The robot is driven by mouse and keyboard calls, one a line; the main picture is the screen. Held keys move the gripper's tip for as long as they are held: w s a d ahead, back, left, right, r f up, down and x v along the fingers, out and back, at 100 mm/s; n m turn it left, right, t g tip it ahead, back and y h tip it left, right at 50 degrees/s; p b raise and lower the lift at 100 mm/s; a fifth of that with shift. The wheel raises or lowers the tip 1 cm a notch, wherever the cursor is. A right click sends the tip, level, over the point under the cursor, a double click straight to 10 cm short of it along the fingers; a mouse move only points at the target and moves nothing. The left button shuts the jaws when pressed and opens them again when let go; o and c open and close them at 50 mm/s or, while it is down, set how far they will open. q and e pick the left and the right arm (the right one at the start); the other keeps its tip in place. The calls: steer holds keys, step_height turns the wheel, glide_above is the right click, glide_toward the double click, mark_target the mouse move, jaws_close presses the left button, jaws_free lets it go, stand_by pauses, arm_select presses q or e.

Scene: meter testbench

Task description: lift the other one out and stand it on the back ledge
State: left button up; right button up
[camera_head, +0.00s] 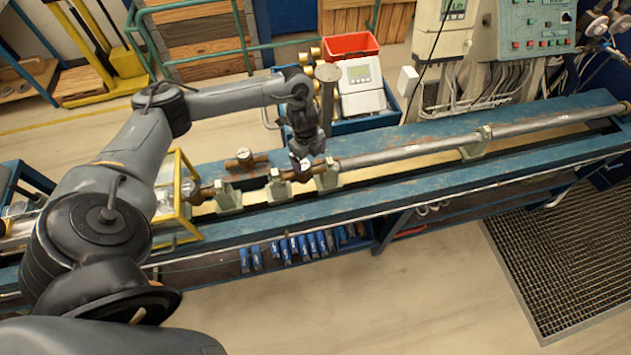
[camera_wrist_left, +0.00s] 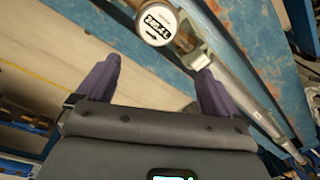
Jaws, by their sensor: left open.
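A water meter with a white round face (camera_head: 304,165) sits in the pipe line on the blue bench, between green clamp blocks. In the left wrist view the white cap of a meter (camera_wrist_left: 157,22) with dark lettering shows at the top, ahead of the fingers. The bench's back ledge (camera_head: 420,136) runs behind the pipe.
A grey pipe (camera_head: 400,152) continues right through a green support (camera_head: 475,142). A yellow frame (camera_head: 171,195) stands on the left of the bench. Behind are a grey post (camera_head: 327,95), a red bin (camera_head: 350,45) and a control panel (camera_head: 535,30). The back ledge looks clear right of my gripper.

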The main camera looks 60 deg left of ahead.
mark_target(302, 164)
arm_select(q)
steer(key=a, duration=0.2)
steer(key=s+a+r, duration=0.1)
steer(key=shift+r+n+g, duration=0.1)
steer(key=shift+n+g, duration=0.2)
steer(key=shift+n, duration=0.1)
step_height(302, 164, down, 4)
steer(key=shift+s+a+f+b, duration=0.1)
steer(key=shift+s+a+b, duration=0.05)
steer(key=shift+b, duration=1.05)
steer(key=shift+w+f+b, duration=0.2)
steer(key=shift+f+b, duration=0.15)
steer(key=shift+f, duration=2.55)
steer(key=c, duration=1.5)
steer(key=shift+r, duration=0.1)
steer(key=shift+c, duration=1)
arm_select(e)
steer(key=f, duration=0.3)
steer(key=shift+s+d, duration=0.1)
steer(key=shift+d, duration=0.3)
arm_select(q)
steer(key=shift+w, duration=0.1)
